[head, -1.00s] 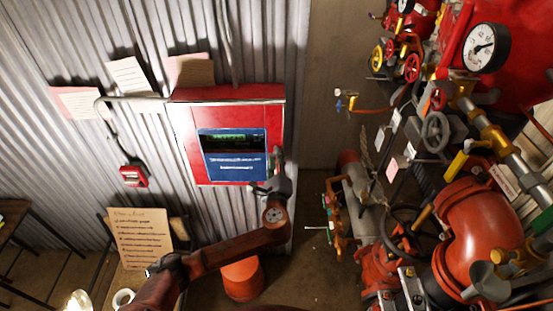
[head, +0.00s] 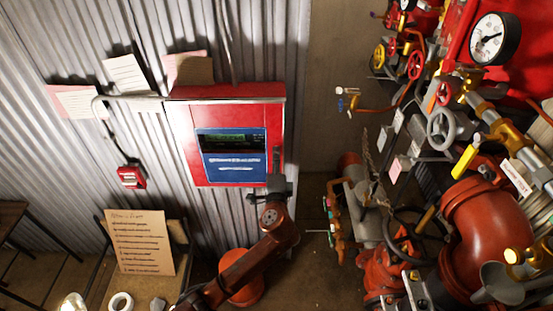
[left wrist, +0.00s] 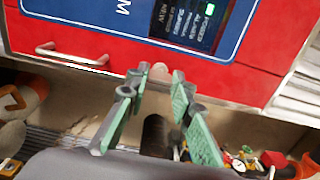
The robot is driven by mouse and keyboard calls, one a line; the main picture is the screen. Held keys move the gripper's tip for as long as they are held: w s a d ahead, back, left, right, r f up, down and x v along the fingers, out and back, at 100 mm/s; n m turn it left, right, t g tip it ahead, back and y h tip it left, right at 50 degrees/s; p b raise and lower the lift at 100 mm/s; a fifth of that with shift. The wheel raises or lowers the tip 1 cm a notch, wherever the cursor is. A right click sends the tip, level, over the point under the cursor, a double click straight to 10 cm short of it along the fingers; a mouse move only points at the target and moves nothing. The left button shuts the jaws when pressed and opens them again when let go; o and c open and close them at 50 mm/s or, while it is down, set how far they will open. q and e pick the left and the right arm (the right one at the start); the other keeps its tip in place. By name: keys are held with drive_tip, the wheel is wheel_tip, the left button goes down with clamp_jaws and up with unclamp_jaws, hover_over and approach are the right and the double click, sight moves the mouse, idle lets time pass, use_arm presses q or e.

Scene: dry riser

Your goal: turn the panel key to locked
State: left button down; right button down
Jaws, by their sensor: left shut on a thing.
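The red panel box (head: 228,92) hangs on the corrugated wall. It has a small dark screen and a blue label (head: 234,168). My left gripper (head: 277,157) is at the panel's right edge, with its arm coming up from below. In the left wrist view, the green-padded fingers of my left gripper (left wrist: 158,76) point at the red panel face (left wrist: 110,82). They are shut on a small pale knob-like piece (left wrist: 159,72), seemingly the panel key; the fingers mostly hide it, and its turned position cannot be read. My right gripper is not in view.
A metal handle (left wrist: 72,55) sits on the panel face beside the fingers. Red pipework and valves (head: 470,225) crowd the right side. An orange bucket (head: 240,282) stands below the panel. A written board (head: 140,242) and a small red call box (head: 131,177) are left.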

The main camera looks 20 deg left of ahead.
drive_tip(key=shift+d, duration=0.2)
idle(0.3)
use_arm(q)
drive_tip(key=c, duration=1.7)
unclamp_jaws()
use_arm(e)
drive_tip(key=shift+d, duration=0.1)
use_arm(q)
drive_tip(key=v, duration=1.2)
